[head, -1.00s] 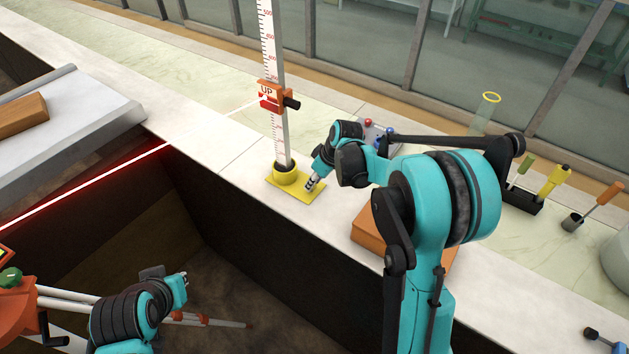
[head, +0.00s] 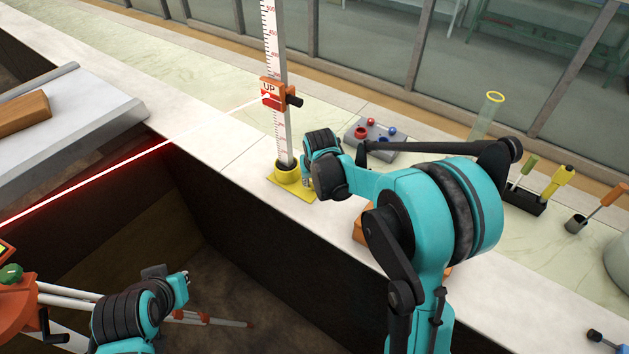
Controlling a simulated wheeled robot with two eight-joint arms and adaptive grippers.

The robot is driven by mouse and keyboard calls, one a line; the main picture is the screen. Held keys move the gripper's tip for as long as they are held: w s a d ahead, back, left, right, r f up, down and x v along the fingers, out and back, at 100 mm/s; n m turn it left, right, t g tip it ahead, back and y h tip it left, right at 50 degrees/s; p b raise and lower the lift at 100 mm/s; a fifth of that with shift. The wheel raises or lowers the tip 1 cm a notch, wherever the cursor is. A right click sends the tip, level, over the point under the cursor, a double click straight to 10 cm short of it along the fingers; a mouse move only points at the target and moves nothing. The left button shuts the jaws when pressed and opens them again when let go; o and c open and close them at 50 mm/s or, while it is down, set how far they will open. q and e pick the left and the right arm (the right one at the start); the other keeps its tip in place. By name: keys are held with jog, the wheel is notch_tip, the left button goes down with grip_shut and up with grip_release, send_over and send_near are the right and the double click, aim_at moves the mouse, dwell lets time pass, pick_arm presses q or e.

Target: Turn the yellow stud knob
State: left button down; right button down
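I cannot make out a separate yellow stud knob; the area right of the collar is partly hidden by my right gripper. My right gripper (head: 305,183) points down at the right side of the plate, close beside the collar. Its fingers are mostly hidden by its own wrist, so I cannot tell whether they are open or touch anything. My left gripper (head: 184,276) is at lower left, away from the staff; its fingers are too small to judge.
An orange slider (head: 272,95) marked UP is on the staff. A grey box (head: 378,138) with red and blue knobs stands behind my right arm, and a brown block (head: 362,228) is partly hidden by it. Tools in a black holder (head: 524,199) stand at right. A dark pit opens in front.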

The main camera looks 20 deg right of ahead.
jog(key=shift+m, duration=0.3)
jog(key=c, duration=1.2)
grip_release()
jog(key=v, duration=1.2)
jog(key=shift+w+a, duration=0.1)
jog(key=shift+a, duration=0.05)
